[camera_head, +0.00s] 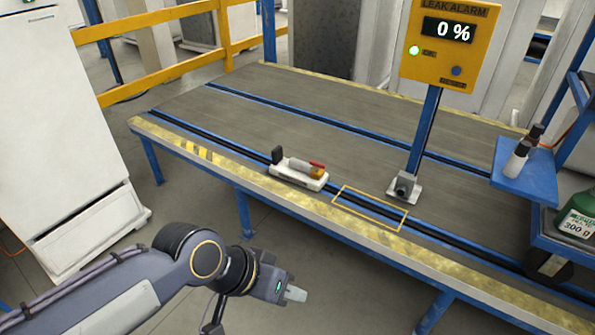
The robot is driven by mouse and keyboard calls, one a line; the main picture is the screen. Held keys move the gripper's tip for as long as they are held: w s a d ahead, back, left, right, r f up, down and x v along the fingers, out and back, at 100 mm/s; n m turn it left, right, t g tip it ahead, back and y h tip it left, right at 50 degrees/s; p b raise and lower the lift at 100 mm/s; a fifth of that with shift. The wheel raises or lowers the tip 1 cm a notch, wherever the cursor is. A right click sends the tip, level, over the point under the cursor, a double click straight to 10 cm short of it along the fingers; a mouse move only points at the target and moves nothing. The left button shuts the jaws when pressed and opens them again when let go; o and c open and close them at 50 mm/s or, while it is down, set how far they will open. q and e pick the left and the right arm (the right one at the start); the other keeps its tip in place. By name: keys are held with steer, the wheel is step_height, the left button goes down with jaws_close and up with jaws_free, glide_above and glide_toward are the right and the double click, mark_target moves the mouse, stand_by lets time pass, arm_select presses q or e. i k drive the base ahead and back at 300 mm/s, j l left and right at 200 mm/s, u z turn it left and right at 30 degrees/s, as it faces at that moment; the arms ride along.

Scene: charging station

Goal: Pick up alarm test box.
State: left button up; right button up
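A small white box-like device (298,175) sits on the bench near its front edge, left of a yellow outlined rectangle. It has a dark upright part at its left end and an orange and red piece on top. I take it for the alarm test box, but its label is too small to read. My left gripper (295,294) is in front of the bench, below and apart from the device. Its pale fingertips point right and are seen edge-on, so their opening does not show. My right gripper is not in view.
The bench (330,110) has blue rails and a yellow front edge. A yellow leak alarm panel (446,45) reading 0 % stands on a blue post. The yellow outlined rectangle (370,208) is empty. A blue shelf (524,175) with bottles and a green container (578,215) are at right.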

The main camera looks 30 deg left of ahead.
mark_target(296, 170)
steer(key=i+j+u, duration=0.2)
steer(key=i+j, duration=0.25)
steer(key=j, duration=0.15)
steer(key=i+j+u, duration=0.2)
steer(key=i+j, duration=0.3)
steer(key=i+j+u, duration=0.25)
steer(key=i+j, duration=0.25)
steer(key=i+j+u, duration=0.2)
steer(key=i+j, duration=0.15)
steer(key=i, duration=0.2)
steer(key=i+j+u, duration=0.2)
steer(key=i, duration=0.4)
steer(key=j, duration=0.1)
